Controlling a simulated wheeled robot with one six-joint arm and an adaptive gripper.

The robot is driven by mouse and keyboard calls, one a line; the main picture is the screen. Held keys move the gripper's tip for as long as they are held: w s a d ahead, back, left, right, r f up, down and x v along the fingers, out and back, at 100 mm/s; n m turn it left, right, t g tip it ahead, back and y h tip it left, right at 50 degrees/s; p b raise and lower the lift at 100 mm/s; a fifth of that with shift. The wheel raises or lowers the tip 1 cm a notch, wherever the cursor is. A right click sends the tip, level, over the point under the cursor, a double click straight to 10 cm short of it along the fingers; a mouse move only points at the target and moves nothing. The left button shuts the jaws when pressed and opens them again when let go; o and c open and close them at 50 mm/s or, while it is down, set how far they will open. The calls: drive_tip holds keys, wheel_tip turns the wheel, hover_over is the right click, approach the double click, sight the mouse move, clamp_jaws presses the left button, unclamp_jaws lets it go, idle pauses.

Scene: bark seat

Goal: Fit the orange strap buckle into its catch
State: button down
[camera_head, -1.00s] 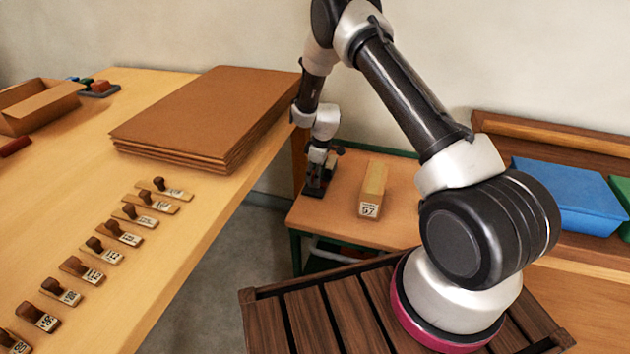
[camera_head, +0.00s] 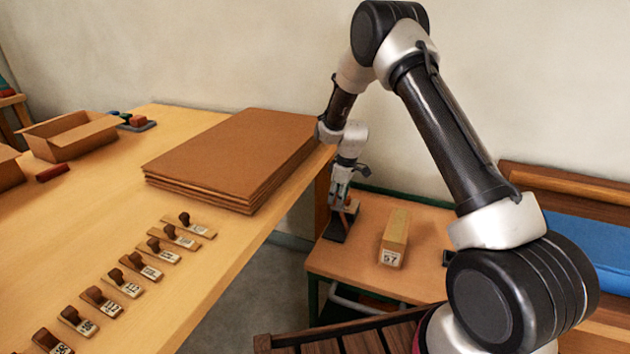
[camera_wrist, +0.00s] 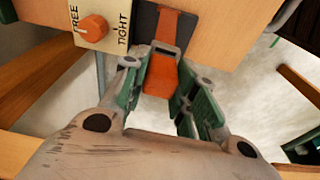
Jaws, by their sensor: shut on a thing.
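In the wrist view an orange strap (camera_wrist: 176,24) runs down over a dark plate to a grey metal piece (camera_wrist: 165,48). An orange end, seemingly the buckle (camera_wrist: 160,76), lies beyond that piece, between the green fingers of my gripper (camera_wrist: 160,70). The fingers are shut on it. I cannot tell whether the grey piece belongs to the buckle or the catch. In the head view my gripper (camera_head: 345,188) is above a dark base (camera_head: 340,226) on the low bench, with a bit of orange-red (camera_head: 351,207) beside it. I cannot make out the catch with certainty.
A cream plate (camera_wrist: 95,12) marked FREE and TIGHT carries an orange knob (camera_wrist: 93,29) beside the strap. A wooden block labelled 57 (camera_head: 395,236) stands on the low bench (camera_head: 350,265). Stacked brown boards (camera_head: 235,155) and several stamps (camera_head: 125,282) lie on the left table.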

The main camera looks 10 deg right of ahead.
drive_tip(key=shift+w+r+m, duration=0.1)
drive_tip(key=shift+r+m, duration=0.15)
drive_tip(key=shift+m, duration=0.25)
drive_tip(key=shift+d+f+m, duration=0.1)
drive_tip(key=shift+d+m, duration=0.1)
drive_tip(key=shift+m, duration=0.4)
drive_tip(key=s+d+r+m, duration=0.2)
drive_tip(key=s+r+m, duration=0.1)
drive_tip(key=s, duration=0.4)
drive_tip(key=s+d+r+m+h, duration=0.1)
drive_tip(key=s+d+r+m, duration=0.1)
drive_tip(key=s+r+m, duration=0.2)
drive_tip(key=s+m, duration=0.1)
drive_tip(key=s, duration=0.2)
drive_tip(key=shift+r+m+t, duration=0.15)
drive_tip(key=shift+m+t, duration=0.15)
drive_tip(key=shift+t, duration=0.1)
drive_tip(key=shift+s+d, duration=0.1)
drive_tip(key=shift+d, duration=0.05)
